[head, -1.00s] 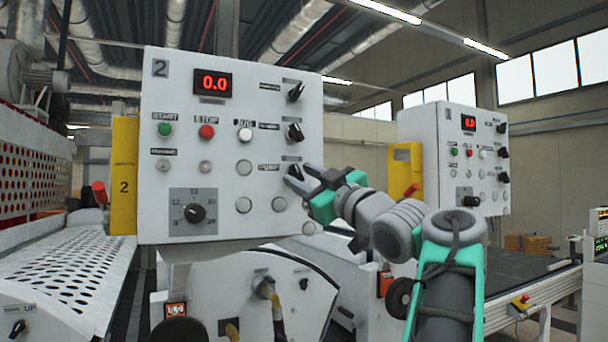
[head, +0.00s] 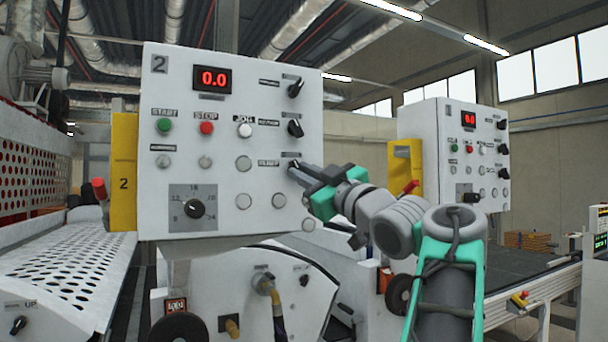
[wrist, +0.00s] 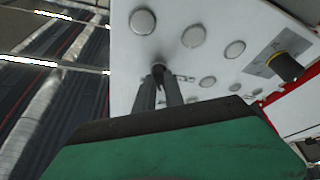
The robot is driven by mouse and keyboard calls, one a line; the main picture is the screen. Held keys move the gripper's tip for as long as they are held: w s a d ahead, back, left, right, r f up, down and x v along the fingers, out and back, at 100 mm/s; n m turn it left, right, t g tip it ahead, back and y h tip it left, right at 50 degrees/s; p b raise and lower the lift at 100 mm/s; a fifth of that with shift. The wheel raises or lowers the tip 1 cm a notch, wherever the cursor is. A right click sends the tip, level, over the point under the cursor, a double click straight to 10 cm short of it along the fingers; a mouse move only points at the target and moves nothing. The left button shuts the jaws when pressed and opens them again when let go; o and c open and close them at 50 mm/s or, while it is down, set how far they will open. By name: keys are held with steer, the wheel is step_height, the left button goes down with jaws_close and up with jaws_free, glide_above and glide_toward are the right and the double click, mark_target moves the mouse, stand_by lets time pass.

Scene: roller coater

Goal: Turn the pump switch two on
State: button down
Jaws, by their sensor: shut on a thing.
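The white control panel (head: 220,100) marked 2 fills the middle of the head view. Three black rotary switches run down its right side. The lowest is the pump switch, mostly hidden by my gripper (head: 293,168) in the head view. In the wrist view, the dark knob of the pump switch (wrist: 158,69) shows between the tips of my gripper (wrist: 158,84). My gripper is shut on this knob. Its exact angle cannot be read.
Two more black switches, the top one (head: 296,89) and the middle one (head: 295,128), sit above my gripper. A dial (head: 195,208) is at lower left. A second white panel (head: 428,130) stands behind on the right, with a conveyor (head: 530,275) below it.

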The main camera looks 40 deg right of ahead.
steer(key=shift+f+m, duration=0.1)
steer(key=shift+m, duration=0.2)
steer(key=shift+w+a+m+g+h+b, duration=0.15)
steer(key=shift+m+g+h+b, duration=0.4)
steer(key=shift+m+h, duration=1.55)
steer(key=shift+s+a+m+g+h+b, duration=0.2)
steer(key=shift+m+h+b, duration=0.55)
steer(key=shift+m, duration=2.75)
steer(key=shift+w+a+m+g+h+b, duration=0.2)
steer(key=shift+m+g+h+b, duration=0.4)
steer(key=shift+m+h, duration=1.5)
steer(key=shift+m+y, duration=0.75)
steer(key=shift+m, duration=0.05)
steer(key=c, duration=1.4)
jaws_free()
steer(key=shift+c, duration=0.2)
